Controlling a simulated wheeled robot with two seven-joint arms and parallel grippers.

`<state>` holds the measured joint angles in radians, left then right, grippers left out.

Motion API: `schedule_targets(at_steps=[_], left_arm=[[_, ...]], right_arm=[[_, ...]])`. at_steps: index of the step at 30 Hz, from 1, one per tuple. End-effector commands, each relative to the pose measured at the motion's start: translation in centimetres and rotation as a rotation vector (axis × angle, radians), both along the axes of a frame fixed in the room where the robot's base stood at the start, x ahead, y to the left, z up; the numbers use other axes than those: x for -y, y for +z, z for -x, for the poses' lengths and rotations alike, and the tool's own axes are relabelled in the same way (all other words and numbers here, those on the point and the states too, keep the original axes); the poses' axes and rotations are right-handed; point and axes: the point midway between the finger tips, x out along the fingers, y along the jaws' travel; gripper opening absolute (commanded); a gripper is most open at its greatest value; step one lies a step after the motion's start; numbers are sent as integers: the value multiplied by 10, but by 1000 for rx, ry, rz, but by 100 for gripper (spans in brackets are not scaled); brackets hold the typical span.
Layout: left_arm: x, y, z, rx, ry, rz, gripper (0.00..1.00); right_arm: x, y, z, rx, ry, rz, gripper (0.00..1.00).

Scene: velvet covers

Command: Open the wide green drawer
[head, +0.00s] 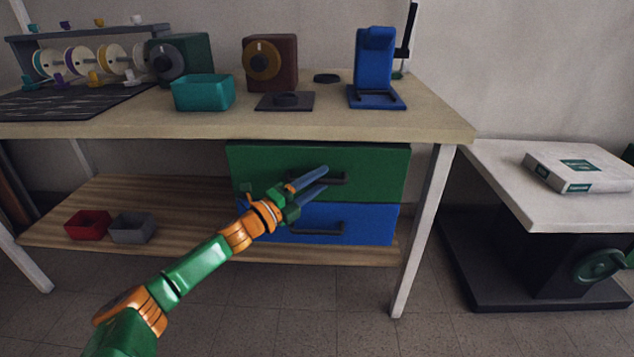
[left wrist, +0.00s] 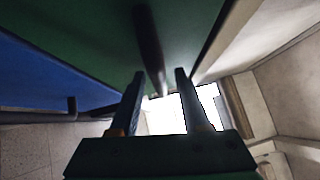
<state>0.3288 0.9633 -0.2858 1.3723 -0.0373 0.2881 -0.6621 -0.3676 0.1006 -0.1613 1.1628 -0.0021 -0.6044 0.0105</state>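The wide green drawer (head: 380,165) is under the workbench top, above a blue drawer (head: 370,228). Its front looks closed. Its dark bar handle (head: 338,180) is partly hidden by my left gripper (head: 324,178), which is in front of it. In the left wrist view, the green front (left wrist: 85,35) fills the upper left and the handle (left wrist: 149,50) runs down toward the gap between the fingers. My left gripper (left wrist: 160,72) is open, its two fingers apart around the line of the handle. Contact cannot be told. My right gripper is in neither view.
The blue drawer has its own dark handle (head: 318,228) just below my gripper. A table leg (head: 422,230) stands right of the drawers. Red (head: 88,224) and grey (head: 132,228) bins sit on the lower shelf. The floor (head: 270,310) in front is clear.

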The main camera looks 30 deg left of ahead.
Motion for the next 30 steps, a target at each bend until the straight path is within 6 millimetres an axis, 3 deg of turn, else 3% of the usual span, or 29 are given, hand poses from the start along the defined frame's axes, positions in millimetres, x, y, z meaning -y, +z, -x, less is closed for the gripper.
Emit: schedule_targets(at_steps=[1,5,30], left_arm=[[0,0,0,0,0,0,34],[0,0,0,0,0,0,0],[0,0,0,0,0,0,0]], right_arm=[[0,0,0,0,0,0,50],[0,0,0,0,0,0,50],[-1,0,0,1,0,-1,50]])
